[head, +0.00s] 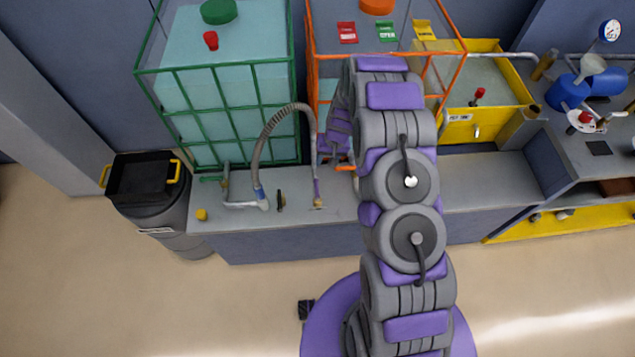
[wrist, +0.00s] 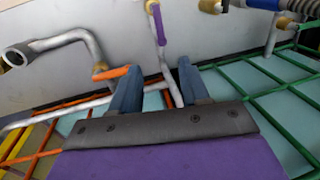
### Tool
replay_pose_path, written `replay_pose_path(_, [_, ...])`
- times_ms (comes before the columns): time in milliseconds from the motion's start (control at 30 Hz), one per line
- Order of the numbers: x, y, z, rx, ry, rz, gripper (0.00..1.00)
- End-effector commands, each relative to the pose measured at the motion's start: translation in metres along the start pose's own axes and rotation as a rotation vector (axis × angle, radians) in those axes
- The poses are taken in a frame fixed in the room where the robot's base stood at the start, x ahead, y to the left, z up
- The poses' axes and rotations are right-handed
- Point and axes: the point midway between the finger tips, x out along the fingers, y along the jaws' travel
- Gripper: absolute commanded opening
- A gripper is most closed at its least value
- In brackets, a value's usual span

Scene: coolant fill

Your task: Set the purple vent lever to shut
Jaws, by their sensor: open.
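In the head view my arm hides most of the gripper.
An orange lever (wrist: 112,72) on a brass valve shows close beside my left-hand finger. A grey hose (head: 262,145) arches left of the purple lever. Green-framed (head: 215,100) and orange-framed tanks stand behind.

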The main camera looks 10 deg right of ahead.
Motion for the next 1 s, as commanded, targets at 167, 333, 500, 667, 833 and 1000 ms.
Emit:
replay_pose_path(167, [0.032,-0.001,0.000,0.000,-0.002,0.000,0.45])
replay_pose_path(333, [0.061,0.000,0.000,0.000,-0.002,-0.001,0.45])
replay_pose_path(500, [0.091,0.000,0.002,0.000,-0.004,0.000,0.45])
replay_pose_path(667, [0.116,0.000,0.001,0.000,-0.001,0.001,0.45])
replay_pose_path(833, [0.138,0.000,0.000,0.001,0.001,0.000,0.45])
replay_pose_path(1000, [0.153,0.000,0.001,0.001,-0.002,0.000,0.45])
